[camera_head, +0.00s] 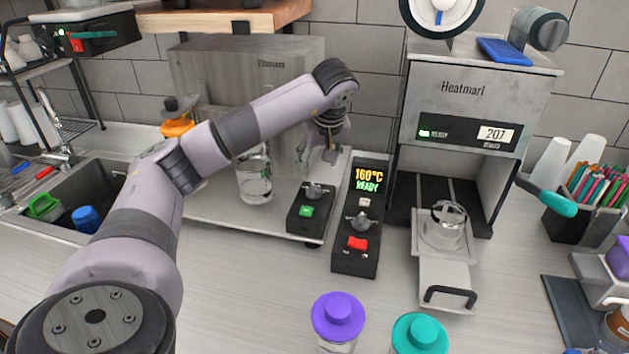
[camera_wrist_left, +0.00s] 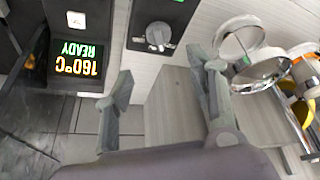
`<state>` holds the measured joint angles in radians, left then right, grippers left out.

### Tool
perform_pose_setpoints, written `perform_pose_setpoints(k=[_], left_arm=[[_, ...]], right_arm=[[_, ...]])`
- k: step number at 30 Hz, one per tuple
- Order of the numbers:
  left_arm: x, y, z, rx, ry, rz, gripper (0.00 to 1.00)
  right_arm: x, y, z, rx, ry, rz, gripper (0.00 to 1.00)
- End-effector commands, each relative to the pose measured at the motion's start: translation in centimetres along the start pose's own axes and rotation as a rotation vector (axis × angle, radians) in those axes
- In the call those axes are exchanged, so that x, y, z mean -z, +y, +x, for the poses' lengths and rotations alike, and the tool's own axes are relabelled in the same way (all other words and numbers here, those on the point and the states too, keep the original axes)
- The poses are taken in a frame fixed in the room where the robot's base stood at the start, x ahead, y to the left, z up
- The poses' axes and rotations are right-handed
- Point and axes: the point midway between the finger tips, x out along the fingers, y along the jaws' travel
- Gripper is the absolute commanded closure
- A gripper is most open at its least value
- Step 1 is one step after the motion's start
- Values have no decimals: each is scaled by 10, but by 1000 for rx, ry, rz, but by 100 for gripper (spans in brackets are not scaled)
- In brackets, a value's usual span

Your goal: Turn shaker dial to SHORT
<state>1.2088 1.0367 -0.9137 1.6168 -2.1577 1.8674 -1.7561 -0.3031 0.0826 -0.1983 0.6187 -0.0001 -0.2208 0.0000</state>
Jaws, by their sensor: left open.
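The shaker dial (camera_head: 314,190) is a small grey knob on a black control box (camera_head: 303,222) with a green button (camera_head: 307,211), in front of a large grey steel machine. In the left wrist view the dial (camera_wrist_left: 158,36) shows near the top middle, just beyond the fingertips. My left gripper (camera_head: 332,152) is above and behind the dial, apart from it. The left wrist view shows its two fingers (camera_wrist_left: 162,66) spread with nothing between them. The dial's markings are too small to read. My right gripper is not seen.
A second black box (camera_head: 343,258) with a "160°C READY" display, a knob and a red button stands to the right. A clear cup (camera_head: 254,182) stands left of the dial. The Heatmari sealer (camera_head: 470,110) is further right. Purple and teal lidded containers stand in front.

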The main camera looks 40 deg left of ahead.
Motion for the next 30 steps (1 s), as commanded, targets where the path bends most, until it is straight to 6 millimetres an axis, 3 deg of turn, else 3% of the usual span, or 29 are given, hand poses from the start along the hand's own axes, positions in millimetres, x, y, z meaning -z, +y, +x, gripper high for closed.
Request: perform_pose_setpoints(k=[9, 15, 28, 30], left_arm=[[0, -1, 66, 6, -3, 0, 49], [0, 0, 94, 1, -2, 1, 49], [0, 0, 104, 0, 1, 1, 49], [0, 0, 104, 0, 0, 1, 54]], right_arm=[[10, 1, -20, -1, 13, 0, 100], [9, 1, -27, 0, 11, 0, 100], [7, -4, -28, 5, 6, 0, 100], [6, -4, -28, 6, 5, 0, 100]])
